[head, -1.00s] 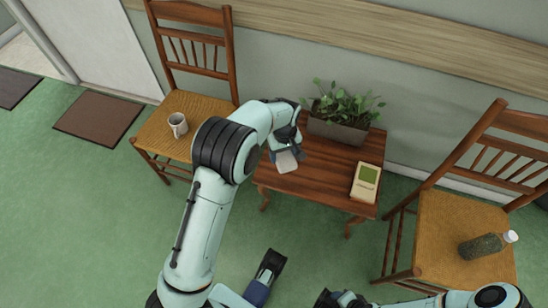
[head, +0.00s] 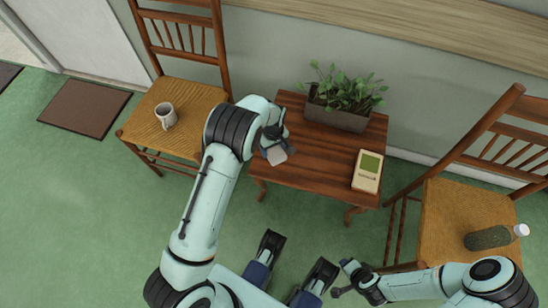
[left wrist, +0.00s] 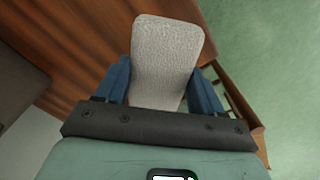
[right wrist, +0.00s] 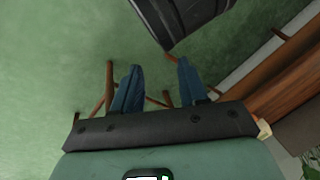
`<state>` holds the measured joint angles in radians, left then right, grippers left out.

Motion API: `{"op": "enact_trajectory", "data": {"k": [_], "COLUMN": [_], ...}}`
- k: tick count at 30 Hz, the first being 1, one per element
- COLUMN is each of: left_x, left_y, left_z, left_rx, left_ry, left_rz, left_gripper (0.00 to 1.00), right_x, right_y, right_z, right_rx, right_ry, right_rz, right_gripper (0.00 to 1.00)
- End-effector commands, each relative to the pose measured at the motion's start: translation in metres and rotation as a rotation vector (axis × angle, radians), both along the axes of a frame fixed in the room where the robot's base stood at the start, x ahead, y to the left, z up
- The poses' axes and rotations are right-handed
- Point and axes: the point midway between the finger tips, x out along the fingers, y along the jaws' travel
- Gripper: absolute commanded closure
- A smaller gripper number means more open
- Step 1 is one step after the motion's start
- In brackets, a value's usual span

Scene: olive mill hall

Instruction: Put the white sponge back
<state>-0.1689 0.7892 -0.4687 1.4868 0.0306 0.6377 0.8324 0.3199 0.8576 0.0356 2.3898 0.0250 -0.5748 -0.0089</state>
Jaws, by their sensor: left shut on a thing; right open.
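The white sponge (head: 277,156) is a pale, rounded block. My left gripper (head: 271,146) is shut on it and holds it over the left part of the wooden table (head: 318,163). In the left wrist view the sponge (left wrist: 166,58) sticks out between the blue fingers, with table wood behind it and the table's edge and green floor to its right. I cannot tell whether it touches the table top. My right gripper (head: 343,291) is low in front of the table. In the right wrist view its fingers (right wrist: 157,84) are apart and empty, with floor beyond.
A planter with green leaves (head: 337,117) stands at the table's back. A beige handheld device (head: 367,172) lies at its right. A mug (head: 166,116) stands on the left chair (head: 190,125); a bottle (head: 487,239) lies on the right chair (head: 445,210). The table's middle is clear.

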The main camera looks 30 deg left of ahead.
Motion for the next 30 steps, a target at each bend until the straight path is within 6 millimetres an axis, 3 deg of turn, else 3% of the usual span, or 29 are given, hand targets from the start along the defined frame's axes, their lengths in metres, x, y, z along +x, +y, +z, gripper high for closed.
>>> {"op": "enact_trajectory", "data": {"k": [3, 13, 18, 30], "left_x": [0.0, 0.0, 0.0, 0.0], "left_y": [0.0, 0.0, 0.0, 0.0], "left_z": [-0.025, -0.053, -0.077, -0.079], "left_rx": [0.0, 0.0, 0.0, -0.001], "left_ry": [0.002, 0.001, 0.0, -0.001], "left_rz": [0.001, 0.0, 0.0, 0.0], "left_gripper": [0.56, 0.56, 0.56, 0.56], "right_x": [0.009, 0.021, 0.007, 0.004], "right_y": [-0.005, -0.011, -0.013, -0.013], "right_z": [-0.008, -0.015, -0.028, -0.03], "right_rx": [-0.011, -0.027, -0.025, -0.025], "right_ry": [-0.022, -0.054, -0.007, 0.003], "right_rz": [-0.009, -0.022, -0.023, -0.024], "right_gripper": [0.57, 0.57, 0.57, 0.57]}}
